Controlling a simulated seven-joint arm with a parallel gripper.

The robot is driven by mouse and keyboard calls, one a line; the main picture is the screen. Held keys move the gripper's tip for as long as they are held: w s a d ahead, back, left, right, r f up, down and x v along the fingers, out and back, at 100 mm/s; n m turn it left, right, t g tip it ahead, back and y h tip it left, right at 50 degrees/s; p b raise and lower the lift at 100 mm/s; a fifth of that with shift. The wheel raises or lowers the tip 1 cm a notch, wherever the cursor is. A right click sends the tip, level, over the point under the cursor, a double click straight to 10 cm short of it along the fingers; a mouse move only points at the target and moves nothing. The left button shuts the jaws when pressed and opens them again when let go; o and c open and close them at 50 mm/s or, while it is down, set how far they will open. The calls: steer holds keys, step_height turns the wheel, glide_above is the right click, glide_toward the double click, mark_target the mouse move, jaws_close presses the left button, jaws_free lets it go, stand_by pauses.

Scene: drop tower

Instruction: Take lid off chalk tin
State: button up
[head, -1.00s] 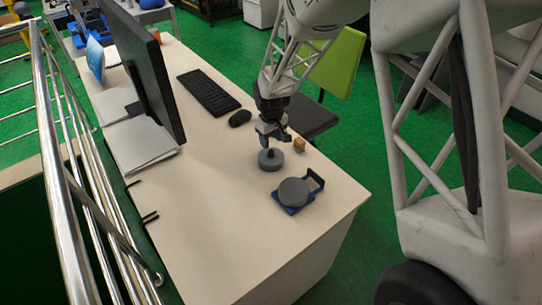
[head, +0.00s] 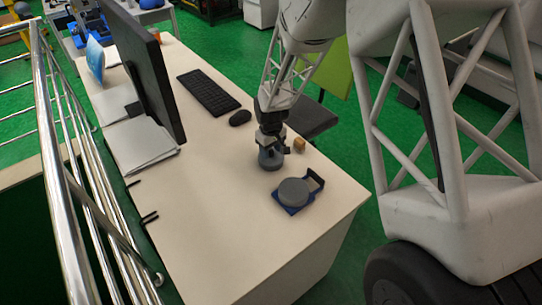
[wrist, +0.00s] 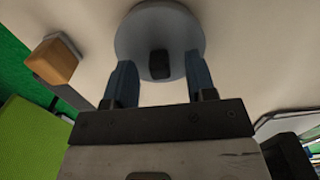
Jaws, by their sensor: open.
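A round grey tin (head: 270,161) stands on the desk, directly below my gripper (head: 270,145) in the head view. In the wrist view its round grey lid (wrist: 135,35) shows from above, with a small dark knob (wrist: 159,64) in the middle. My gripper is open, and its two blue-grey fingers point down over the lid. The knob appears between the fingertips with a gap on each side. I cannot tell how high the fingertips are above the lid. The tin's sides are partly hidden by the gripper in the head view.
A grey disc (head: 293,191) sits on a blue tray with a handle (head: 317,182) nearer the desk's front edge. A small wooden block (head: 299,145) is right of the tin. A mouse (head: 240,117), keyboard (head: 208,92) and monitor (head: 150,75) are farther back. The near left desk is clear.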

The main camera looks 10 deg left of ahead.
steer(key=shift+f, duration=0.55)
steer(key=shift+c, duration=0.5)
jaws_close()
